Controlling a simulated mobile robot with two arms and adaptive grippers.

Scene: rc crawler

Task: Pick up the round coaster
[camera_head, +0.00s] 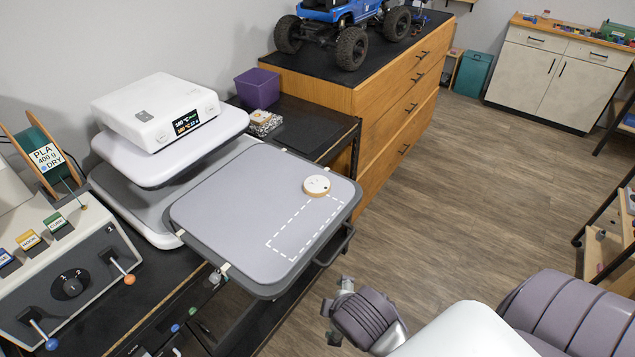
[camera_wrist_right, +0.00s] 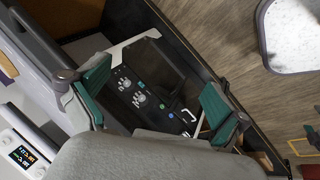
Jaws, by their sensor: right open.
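The round coaster (camera_head: 317,185) is a small white disc with a light wooden edge. In the head view it lies flat on the grey press tray (camera_head: 235,210), near the tray's right side and touching a corner of the dashed white rectangle. My right gripper (camera_head: 333,310) is below and right of the tray in the head view, apart from the coaster. In the right wrist view the gripper (camera_wrist_right: 155,95) has its two green-padded fingers spread, with nothing between them. I cannot make out the coaster in that view. My left gripper is not in view.
The white press (camera_head: 155,120) with a display stands left of the tray. A tray handle (camera_head: 335,246) sticks out at the right edge. A purple box (camera_head: 258,88) stands behind. A wooden cabinet (camera_head: 385,90) carries a blue truck (camera_head: 345,25). The floor at right is open.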

